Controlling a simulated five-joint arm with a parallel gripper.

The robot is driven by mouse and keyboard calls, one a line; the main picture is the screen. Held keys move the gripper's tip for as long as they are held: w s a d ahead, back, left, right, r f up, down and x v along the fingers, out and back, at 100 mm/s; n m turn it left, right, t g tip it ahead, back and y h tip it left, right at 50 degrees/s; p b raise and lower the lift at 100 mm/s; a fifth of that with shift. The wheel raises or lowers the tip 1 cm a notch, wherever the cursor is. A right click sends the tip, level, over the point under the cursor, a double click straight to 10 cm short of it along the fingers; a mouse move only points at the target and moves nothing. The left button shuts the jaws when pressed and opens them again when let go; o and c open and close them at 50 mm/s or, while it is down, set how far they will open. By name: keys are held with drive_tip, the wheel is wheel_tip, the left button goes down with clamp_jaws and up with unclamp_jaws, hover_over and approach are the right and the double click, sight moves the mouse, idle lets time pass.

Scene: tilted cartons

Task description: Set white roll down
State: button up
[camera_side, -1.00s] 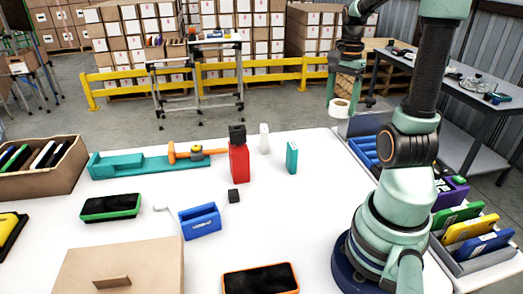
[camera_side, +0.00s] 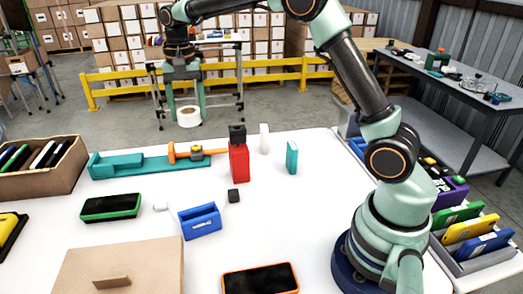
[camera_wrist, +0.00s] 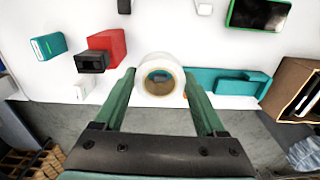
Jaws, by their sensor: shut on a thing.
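The white roll (camera_side: 189,117) is held between the two green fingers of my gripper (camera_side: 187,108). It hangs in the air, above and beyond the far edge of the white table in the side view. In the wrist view the roll (camera_wrist: 160,80) sits between the fingertips of my gripper (camera_wrist: 158,85), with its hollow core facing the camera. The white table (camera_side: 290,215) lies below and nearer the side camera.
At the table's far side stand a teal holder (camera_side: 130,166) with an orange hammer-like tool (camera_side: 185,153), a red block with black top (camera_side: 239,163), a white block (camera_side: 264,138) and a teal box (camera_side: 292,157). A cardboard box (camera_side: 40,170) is at left. The table's middle right is clear.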

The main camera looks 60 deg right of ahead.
sight(193, 187)
drive_tip(key=shift+w+a+f+n, duration=0.15)
drive_tip(key=shift+a, duration=0.4)
drive_tip(key=shift+w+a+f+n, duration=0.15)
drive_tip(key=shift+a, duration=0.4)
wheel_tip(193, 187, down, 20)
drive_tip(key=shift+r, duration=0.2)
drive_tip(key=shift+f, duration=0.15)
drive_tip(key=o, duration=1.4)
